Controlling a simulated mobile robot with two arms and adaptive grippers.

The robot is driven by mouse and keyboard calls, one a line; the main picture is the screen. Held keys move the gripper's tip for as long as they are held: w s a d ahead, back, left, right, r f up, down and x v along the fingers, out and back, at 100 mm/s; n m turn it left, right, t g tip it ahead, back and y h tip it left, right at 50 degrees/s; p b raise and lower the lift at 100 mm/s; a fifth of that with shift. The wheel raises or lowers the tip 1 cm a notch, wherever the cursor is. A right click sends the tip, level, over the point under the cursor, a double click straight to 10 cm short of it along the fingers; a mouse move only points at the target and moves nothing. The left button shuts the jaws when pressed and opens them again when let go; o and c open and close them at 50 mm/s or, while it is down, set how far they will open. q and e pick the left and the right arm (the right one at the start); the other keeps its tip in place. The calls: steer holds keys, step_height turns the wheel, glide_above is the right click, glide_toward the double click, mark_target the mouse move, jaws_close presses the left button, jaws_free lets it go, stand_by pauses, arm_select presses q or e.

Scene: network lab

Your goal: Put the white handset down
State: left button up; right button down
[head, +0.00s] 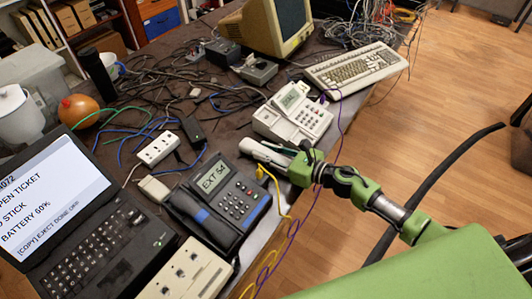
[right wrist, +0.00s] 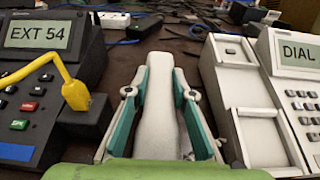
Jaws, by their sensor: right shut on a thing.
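The white handset (head: 256,149) is held in my right gripper (head: 291,161), between the dark phone and the white desk phone. In the right wrist view the white handset (right wrist: 158,120) lies lengthwise between the two teal-lined fingers of my right gripper (right wrist: 159,97), which are shut on it. The white desk phone (head: 291,123) stands just beyond the gripper in the head view. In the right wrist view the white desk phone (right wrist: 243,95) is right of the handset, its cradle empty and its screen reading DIAL. I cannot tell if the handset touches the table. My left gripper is out of view.
A dark phone (head: 232,190) reading EXT 54 stands nearer, with a yellow cable (head: 272,186) beside it. A laptop (head: 85,225), a power strip (head: 158,150) and tangled cables crowd the left. A keyboard (head: 355,70) lies behind. The table's edge runs under my right arm.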

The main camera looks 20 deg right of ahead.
steer(key=shift+f, duration=0.1)
steer(key=shift+f, duration=0.1)
steer(key=shift+f, duration=0.15)
steer(key=c, duration=1.7)
jaws_free()
steer(key=shift+r, duration=0.3)
steer(key=b+v, duration=0.1)
steer(key=v, duration=0.4)
steer(key=b+v, duration=0.1)
steer(key=v, duration=0.4)
steer(key=shift+s+d+f, duration=0.1)
steer(key=shift+s+f, duration=0.05)
steer(key=shift+f, duration=0.05)
steer(key=shift+v, duration=0.9)
